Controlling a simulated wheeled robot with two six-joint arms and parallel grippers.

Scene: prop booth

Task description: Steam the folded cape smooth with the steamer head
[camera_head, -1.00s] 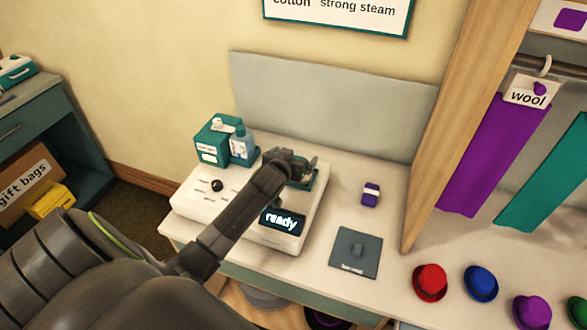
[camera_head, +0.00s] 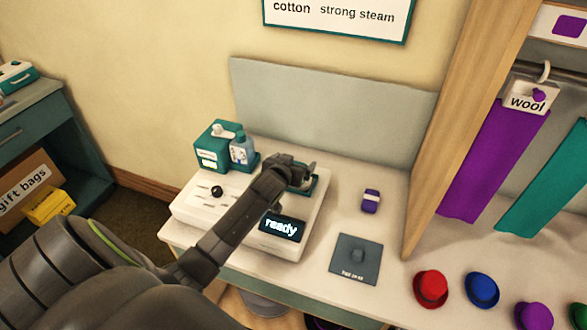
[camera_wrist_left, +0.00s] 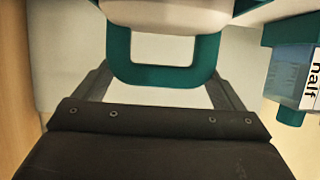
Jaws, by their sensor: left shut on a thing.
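The steamer is a white unit (camera_head: 254,243) on the counter with a dark screen reading "ready" (camera_head: 282,226). My left gripper (camera_head: 303,174) is at the back right of this unit, over a teal-edged cradle. In the left wrist view a teal loop handle (camera_wrist_left: 160,75) on a white body (camera_wrist_left: 165,14), seemingly the steamer head, lies between the fingers, and my left gripper is shut on it. A small purple bundle with a white band (camera_head: 371,207), possibly the folded cape, lies on the counter to the right. My right gripper is not in view.
A grey mat (camera_head: 345,268) lies in front of the bundle. A teal box (camera_head: 210,155) and a bottle (camera_head: 241,152) stand behind the unit. Red (camera_head: 431,289) and blue (camera_head: 481,288) hats stand at the right. Purple cloth (camera_head: 490,165) hangs beside a wooden post (camera_head: 470,90).

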